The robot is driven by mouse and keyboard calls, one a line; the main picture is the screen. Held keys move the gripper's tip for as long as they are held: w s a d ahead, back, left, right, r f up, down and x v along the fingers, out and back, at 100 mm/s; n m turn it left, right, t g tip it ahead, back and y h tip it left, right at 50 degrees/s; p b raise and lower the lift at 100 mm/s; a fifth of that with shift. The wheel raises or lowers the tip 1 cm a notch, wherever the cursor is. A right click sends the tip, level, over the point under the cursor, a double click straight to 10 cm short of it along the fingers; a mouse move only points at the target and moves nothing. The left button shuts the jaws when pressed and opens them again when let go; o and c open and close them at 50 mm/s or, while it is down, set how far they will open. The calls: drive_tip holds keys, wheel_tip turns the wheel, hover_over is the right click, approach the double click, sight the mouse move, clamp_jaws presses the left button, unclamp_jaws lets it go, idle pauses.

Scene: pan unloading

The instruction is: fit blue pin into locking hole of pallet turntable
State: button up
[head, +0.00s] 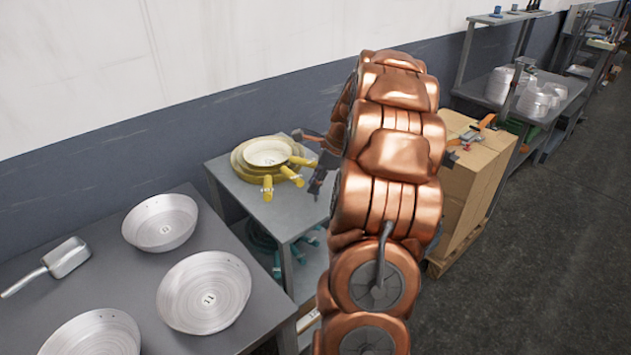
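My copper-coloured arm fills the middle of the head view and hides what lies behind it. Dark parts that look like my gripper (322,168) show at the arm's left edge, near the yellow-handled pans; its fingers are not clear enough to tell open from shut. A stack of cardboard boxes (468,185) stands on a wooden pallet (441,266) right of the arm. I cannot make out a turntable or locking hole. Small blue objects, one at the left (496,11), stand on the far upper shelf; I cannot tell whether one is the blue pin.
A grey table (115,262) at the left holds several metal pans and a scoop (68,257). Nested yellow-handled pans (266,153) sit on a smaller grey table (292,218). An orange-handled tool (478,126) lies on the boxes. Dark floor (560,240) is clear at the right.

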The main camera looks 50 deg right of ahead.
drive_tip(key=shift+o, duration=0.3)
drive_tip(key=shift+r, duration=0.2)
drive_tip(key=b+v, duration=0.3)
drive_tip(key=v, duration=0.9)
drive_tip(key=s+a+f+n+g, duration=0.15)
drive_tip(key=a+n, duration=0.45)
drive_tip(key=a, duration=0.7)
drive_tip(key=s+a+f+n+g, duration=0.1)
drive_tip(key=a+n+g, duration=0.1)
drive_tip(key=a+n, duration=0.8)
drive_tip(key=s+a+f+n+g+h, duration=0.1)
drive_tip(key=s+a+f+n, duration=0.3)
drive_tip(key=s, duration=0.6)
drive_tip(key=s+a+f+n+g+h, duration=0.1)
drive_tip(key=s+a+f+n, duration=0.4)
drive_tip(key=s+a+n, duration=0.3)
drive_tip(key=s+a, duration=0.2)
drive_tip(key=a, duration=0.1)
drive_tip(key=shift+h, duration=0.4)
